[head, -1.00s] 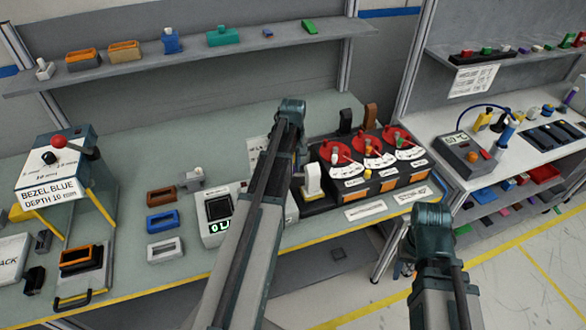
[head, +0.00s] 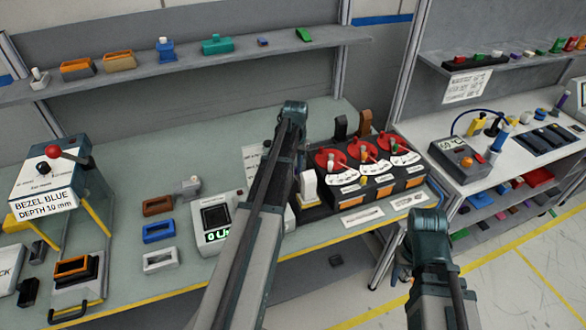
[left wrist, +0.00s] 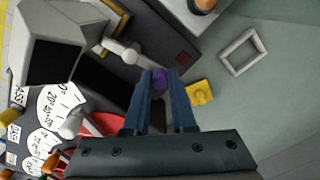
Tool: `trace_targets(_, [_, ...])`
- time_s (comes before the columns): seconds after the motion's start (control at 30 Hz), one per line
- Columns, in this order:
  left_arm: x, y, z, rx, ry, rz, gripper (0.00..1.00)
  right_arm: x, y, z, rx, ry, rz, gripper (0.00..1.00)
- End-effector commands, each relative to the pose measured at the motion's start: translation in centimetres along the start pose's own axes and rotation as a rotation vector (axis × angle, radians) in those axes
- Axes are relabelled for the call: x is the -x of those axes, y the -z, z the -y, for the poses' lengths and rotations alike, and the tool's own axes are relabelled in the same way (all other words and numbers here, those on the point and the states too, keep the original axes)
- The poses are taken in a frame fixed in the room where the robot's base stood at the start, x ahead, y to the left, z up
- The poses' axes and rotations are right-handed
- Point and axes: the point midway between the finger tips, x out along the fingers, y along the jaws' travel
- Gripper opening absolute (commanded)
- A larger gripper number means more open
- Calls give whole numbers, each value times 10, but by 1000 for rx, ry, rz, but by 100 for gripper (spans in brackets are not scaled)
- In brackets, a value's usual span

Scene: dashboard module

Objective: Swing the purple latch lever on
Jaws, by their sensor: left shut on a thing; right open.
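The purple latch lever (left wrist: 159,77) shows as a small purple knob in the left wrist view. My left gripper (left wrist: 160,88) is shut on it, with the knob between its two fingertips. In the head view the lever and the fingertips are hidden behind my left arm. The dashboard module (head: 384,191), black and orange with red dials and white scales, stands right of my left arm. My right gripper (head: 428,228) is open, low and in front of the bench edge; its fingertips are hard to make out.
A white-headed lever (left wrist: 122,50) and a yellow block (left wrist: 199,92) are close to my left fingertips. A grey frame (left wrist: 242,51) lies on clear bench. In the head view, a display box (head: 216,222) stands left of my arm. Bezels (head: 159,232) lie farther left.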

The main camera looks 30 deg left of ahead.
Motion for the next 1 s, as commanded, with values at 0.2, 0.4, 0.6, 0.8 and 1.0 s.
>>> trace_targets(0.2, [0, 4, -3, -104, 0, 0, 0, 0, 0, 0, 0, 0, 0, 56])
trace_targets(0.4, [0, 5, -4, -152, 0, 0, 0, 0, 0, 0, 0, 0, 0, 56])
trace_targets(0.6, [0, 6, -5, -170, 0, 0, 0, 0, 0, 0, 0, 0, 0, 56])
trace_targets(0.8, [0, 6, -5, -170, 0, 0, 0, 0, 0, 0, 0, 0, 0, 56])
trace_targets(1.0, [0, 6, -5, -170, 0, -1, 36, 0, 0, 0, 0, 0, 0, 56])
